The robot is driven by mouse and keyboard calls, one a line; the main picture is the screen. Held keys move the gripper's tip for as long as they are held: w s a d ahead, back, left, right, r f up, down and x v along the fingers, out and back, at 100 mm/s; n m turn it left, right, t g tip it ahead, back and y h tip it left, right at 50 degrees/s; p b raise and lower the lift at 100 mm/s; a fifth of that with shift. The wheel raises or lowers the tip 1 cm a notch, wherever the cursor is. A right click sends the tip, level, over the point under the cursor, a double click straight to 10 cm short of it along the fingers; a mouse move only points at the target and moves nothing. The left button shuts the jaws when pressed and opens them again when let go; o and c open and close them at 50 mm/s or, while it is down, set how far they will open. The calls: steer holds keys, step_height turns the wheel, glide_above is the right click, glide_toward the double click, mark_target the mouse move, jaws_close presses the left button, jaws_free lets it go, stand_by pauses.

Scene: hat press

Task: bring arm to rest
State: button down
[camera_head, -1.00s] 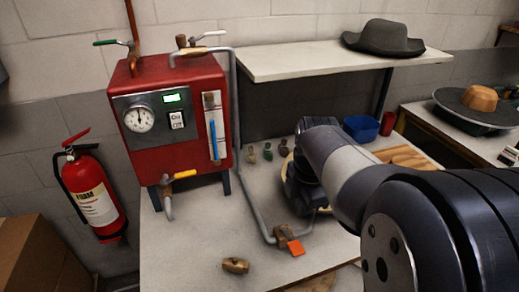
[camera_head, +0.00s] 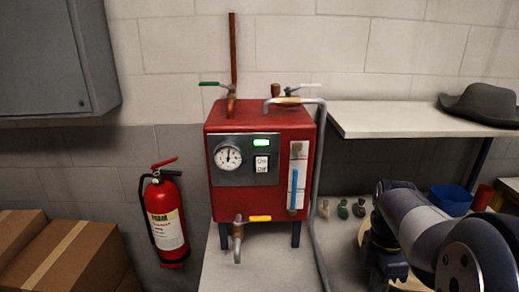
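My arm (camera_head: 425,225) reaches in from the lower right corner, over the right part of the table. Its far end hangs down over a pale round piece (camera_head: 408,284) on the table. My gripper's fingers do not show, so I cannot see whether they hold anything. A red boiler (camera_head: 262,118) with a gauge, a lit green display and a blue-filled sight tube stands on the table to the left of my arm, apart from it.
A grey hat (camera_head: 480,103) lies on the white shelf (camera_head: 400,120). Several small knobs, a blue bowl (camera_head: 450,199) and a red can (camera_head: 482,197) stand behind my arm. A fire extinguisher (camera_head: 166,215) hangs left of the boiler. Cardboard boxes (camera_head: 75,255) sit lower left. A grey cabinet (camera_head: 50,60) hangs upper left.

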steer(key=shift+w+a+r, duration=0.1)
steer(key=shift+w+r, duration=0.1)
steer(key=shift+r, duration=0.6)
steer(key=shift+w+r, duration=0.15)
steer(key=shift+r, duration=0.6)
